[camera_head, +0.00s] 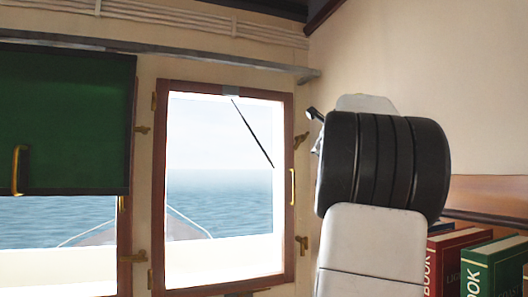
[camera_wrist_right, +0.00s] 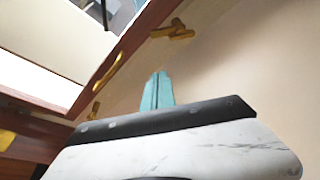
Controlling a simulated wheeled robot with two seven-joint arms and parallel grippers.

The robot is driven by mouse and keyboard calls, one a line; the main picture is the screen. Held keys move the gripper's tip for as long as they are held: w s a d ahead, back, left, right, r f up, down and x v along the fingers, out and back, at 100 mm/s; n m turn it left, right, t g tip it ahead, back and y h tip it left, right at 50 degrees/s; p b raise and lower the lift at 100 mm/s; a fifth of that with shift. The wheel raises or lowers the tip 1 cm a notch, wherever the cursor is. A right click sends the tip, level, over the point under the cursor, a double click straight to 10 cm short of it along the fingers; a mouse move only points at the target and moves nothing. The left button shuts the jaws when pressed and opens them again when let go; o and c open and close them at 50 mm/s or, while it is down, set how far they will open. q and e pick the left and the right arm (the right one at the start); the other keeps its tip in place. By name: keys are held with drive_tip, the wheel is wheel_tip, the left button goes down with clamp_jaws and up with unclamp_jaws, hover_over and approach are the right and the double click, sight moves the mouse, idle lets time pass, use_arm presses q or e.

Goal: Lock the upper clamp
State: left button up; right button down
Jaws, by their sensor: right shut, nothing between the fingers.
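The upper clamp (camera_head: 301,140) is a small brass piece on the cream wall at the right edge of the window (camera_head: 284,212), above the window's handle. In the right wrist view the upper clamp (camera_wrist_right: 172,32) is at the top, beyond the fingertips and apart from them. My right gripper (camera_wrist_right: 157,78) shows there as two teal fingers, shut together and empty, pointing toward the wall near the clamp. In the head view my right arm hides most of that gripper. Whether the clamp overlaps the window frame is too small to tell. My left gripper is in neither view.
A lower brass clamp (camera_head: 302,243) and a brass handle (camera_head: 292,187) are at the same window edge. A green panel (camera_head: 65,120) covers part of the left window. Books (camera_head: 490,265) stand at the lower right. A shelf ledge (camera_head: 200,56) runs above the windows.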

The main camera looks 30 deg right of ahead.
sight(302, 141)
drive_tip(key=x, duration=1.1)
drive_tip(key=shift+m, duration=0.3)
drive_tip(key=shift+s+a+r, duration=0.15)
drive_tip(key=shift+a+r, duration=0.5)
drive_tip(key=shift+a, duration=0.25)
drive_tip(key=shift+s+a+r, duration=0.15)
drive_tip(key=shift+a+r, duration=0.45)
drive_tip(key=shift+a, duration=0.3)
